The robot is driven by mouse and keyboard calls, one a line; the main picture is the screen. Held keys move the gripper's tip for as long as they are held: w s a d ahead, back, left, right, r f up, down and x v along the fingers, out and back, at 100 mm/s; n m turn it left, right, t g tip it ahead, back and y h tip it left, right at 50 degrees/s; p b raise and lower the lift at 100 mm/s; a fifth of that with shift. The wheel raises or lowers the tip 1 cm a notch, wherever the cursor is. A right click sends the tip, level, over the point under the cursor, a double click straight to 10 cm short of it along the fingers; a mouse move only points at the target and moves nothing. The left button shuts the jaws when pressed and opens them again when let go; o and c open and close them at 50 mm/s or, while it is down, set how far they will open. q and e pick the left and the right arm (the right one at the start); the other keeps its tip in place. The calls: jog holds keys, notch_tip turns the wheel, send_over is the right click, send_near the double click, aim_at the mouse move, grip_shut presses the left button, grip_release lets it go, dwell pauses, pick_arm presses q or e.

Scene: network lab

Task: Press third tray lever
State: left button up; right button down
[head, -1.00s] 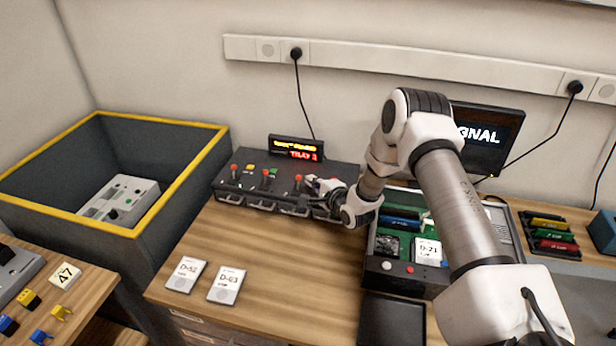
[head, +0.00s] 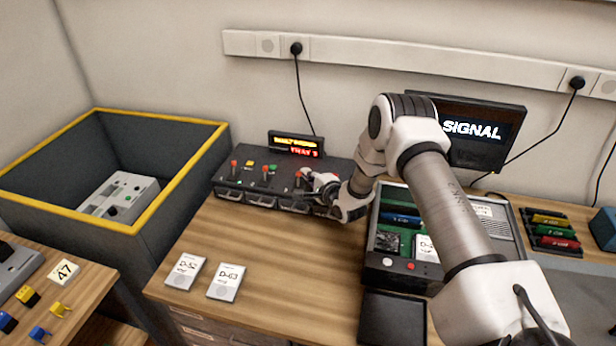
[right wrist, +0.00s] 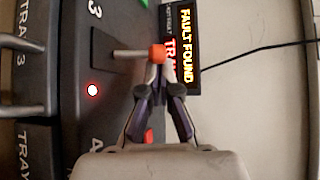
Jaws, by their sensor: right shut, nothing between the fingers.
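The tray unit (head: 240,186) is a dark box against the wall with red-knobbed levers on top and handled trays in front. The third lever (head: 298,176) shows just left of my right gripper (head: 306,180). In the right wrist view this lever (right wrist: 130,54) has a metal stem and a red-orange knob. My right gripper's fingertips (right wrist: 160,72) are shut and empty, right at the knob; I cannot tell whether they touch it. A red bit behind the fingers is mostly hidden. A display (head: 295,146) behind reads "FAULT FOUND" in the wrist view. My left gripper is out of view.
An open case with cartridges (head: 405,272) stands right of the unit, a black tray (head: 392,318) in front of it. Two cards (head: 185,271) lie on the bench, with bare wood around them. A yellow-rimmed bin (head: 165,122) is at left, a monitor (head: 470,132) behind my arm.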

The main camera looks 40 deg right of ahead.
jog(key=shift+s+a+f+n+t+b, duration=0.15)
jog(key=shift+n+t+b, duration=0.25)
jog(key=shift+b, duration=0.8)
jog(key=a+n+t+b, duration=0.1)
jog(key=b, duration=0.4)
jog(key=shift+s+t+h, duration=0.3)
jog(key=shift+s, duration=0.1)
jog(key=shift+s+a+r+b, duration=0.2)
jog(key=shift+r+b, duration=0.05)
jog(key=shift+b, duration=0.3)
jog(key=shift+r, duration=0.2)
notch_tip(320, 180, up, 10)
